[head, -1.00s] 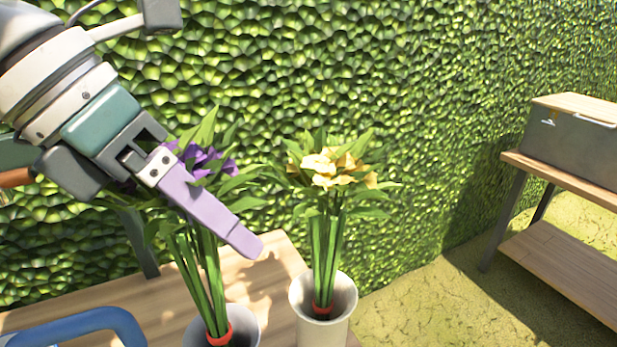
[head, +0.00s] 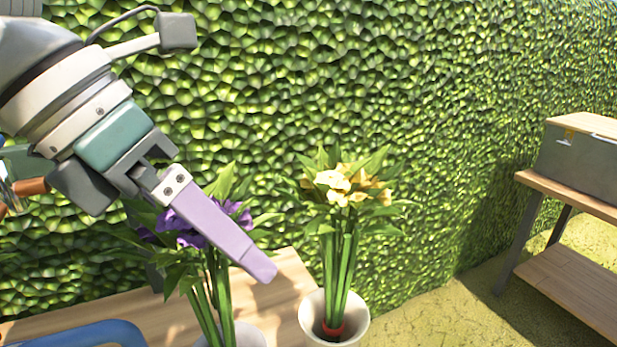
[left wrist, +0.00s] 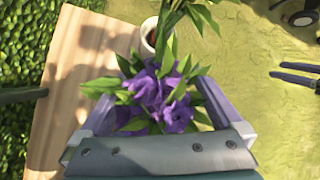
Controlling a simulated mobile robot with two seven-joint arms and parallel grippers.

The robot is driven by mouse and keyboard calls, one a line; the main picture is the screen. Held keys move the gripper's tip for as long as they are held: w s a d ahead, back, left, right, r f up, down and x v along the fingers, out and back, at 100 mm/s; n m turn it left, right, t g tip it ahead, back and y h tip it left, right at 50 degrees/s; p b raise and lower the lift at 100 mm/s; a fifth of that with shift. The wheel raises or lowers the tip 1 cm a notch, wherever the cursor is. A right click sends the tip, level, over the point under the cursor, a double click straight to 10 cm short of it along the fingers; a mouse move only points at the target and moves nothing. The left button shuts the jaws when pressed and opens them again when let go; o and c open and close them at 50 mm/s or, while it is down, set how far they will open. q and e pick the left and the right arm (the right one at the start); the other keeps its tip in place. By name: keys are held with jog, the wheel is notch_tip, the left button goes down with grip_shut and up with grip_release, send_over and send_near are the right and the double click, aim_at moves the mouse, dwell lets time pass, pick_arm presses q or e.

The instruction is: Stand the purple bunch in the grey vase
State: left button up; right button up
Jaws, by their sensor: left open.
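The purple bunch (head: 190,228) stands in the grey vase (head: 242,338) at the bottom of the head view, its green stems leaning a little. Only the vase's upper part shows. My left gripper (head: 262,268) is open at the purple flowers; one lilac finger passes in front of them and the other is hidden. In the left wrist view the purple blooms (left wrist: 160,98) lie between its two spread fingers. I cannot tell whether the fingers touch the leaves. My right gripper is not clearly in view.
A yellow bunch (head: 345,187) stands in a white vase (head: 312,322) close on the right. Both vases are by the wooden table top (head: 110,312). A blue handle (head: 85,335) is at lower left. A hedge rises behind; a bench with a grey box (head: 585,160) stands right.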

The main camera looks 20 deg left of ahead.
pick_arm(q)
jog(key=v, duration=0.6)
jog(key=shift+s+a+r, duration=0.15)
jog(key=shift+a+r, duration=0.05)
jog(key=shift+r, duration=0.1)
jog(key=shift+s+a+r+b, duration=0.15)
jog(key=shift+a+r+b, duration=0.2)
jog(key=shift+b, duration=0.7)
jog(key=shift+s+r+b, duration=0.2)
jog(key=shift+r+b, duration=0.15)
jog(key=shift+r, duration=0.15)
jog(key=shift+s+r, duration=0.1)
jog(key=shift+r, duration=0.15)
